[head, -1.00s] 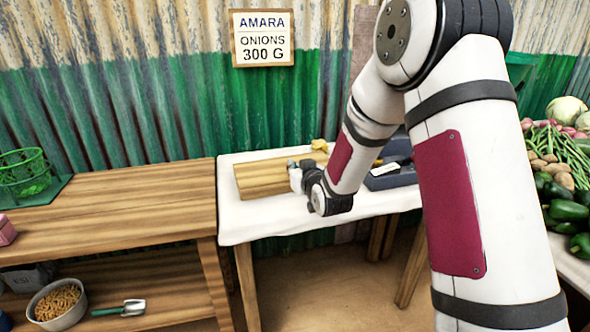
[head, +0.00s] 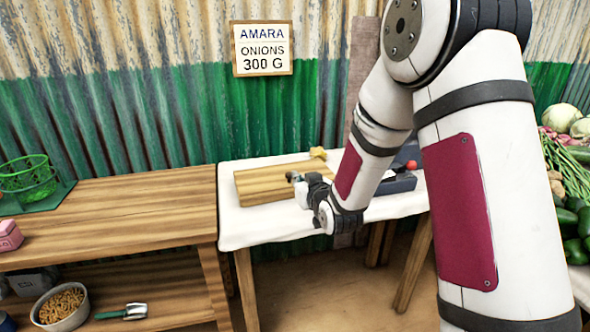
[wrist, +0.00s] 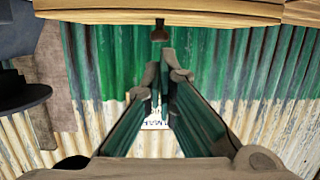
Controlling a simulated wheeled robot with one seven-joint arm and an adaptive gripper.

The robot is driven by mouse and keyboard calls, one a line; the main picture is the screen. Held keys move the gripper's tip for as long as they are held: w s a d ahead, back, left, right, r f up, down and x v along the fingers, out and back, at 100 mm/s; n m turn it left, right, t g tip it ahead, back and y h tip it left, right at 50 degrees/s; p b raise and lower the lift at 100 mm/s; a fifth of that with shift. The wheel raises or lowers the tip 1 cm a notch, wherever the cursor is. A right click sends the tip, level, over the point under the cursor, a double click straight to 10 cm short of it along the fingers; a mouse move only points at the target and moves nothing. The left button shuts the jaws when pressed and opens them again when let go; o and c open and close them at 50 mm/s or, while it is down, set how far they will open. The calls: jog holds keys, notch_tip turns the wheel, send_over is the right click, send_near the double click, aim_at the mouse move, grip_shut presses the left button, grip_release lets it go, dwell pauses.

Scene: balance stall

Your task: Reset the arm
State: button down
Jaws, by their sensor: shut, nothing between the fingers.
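My arm reaches across the right side of the head view, bent at the elbow. My gripper (head: 293,177) is at its end, over the white-covered table (head: 262,222) and in front of the wooden board (head: 262,184). In the wrist view my gripper (wrist: 161,70) shows its two fingers close together at the tips, with nothing held. The wrist view looks upside down toward the corrugated wall.
A sign reading "AMARA ONIONS 300 G" (head: 262,48) hangs on the wall. A dark scale-like device (head: 402,182) sits partly behind my forearm. A wooden shelf unit (head: 120,210) stands left, with a green basket (head: 28,178). Vegetables (head: 568,215) lie at the right.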

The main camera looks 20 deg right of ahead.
jog(key=s+r+g, duration=0.3)
jog(key=s+g, duration=0.2)
jog(key=s, duration=1.2)
jog(key=s+r+m+g+h, duration=0.1)
jog(key=s+r+g, duration=0.3)
jog(key=s, duration=1.3)
jog(key=s+r+g, duration=0.2)
jog(key=s+g, duration=0.4)
jog(key=s, duration=1.1)
notch_tip(320, 180, up, 24)
jog(key=t+p, duration=0.3)
jog(key=p, duration=1.9)
jog(key=shift+w+f+t, duration=0.2)
jog(key=shift+w+t, duration=0.2)
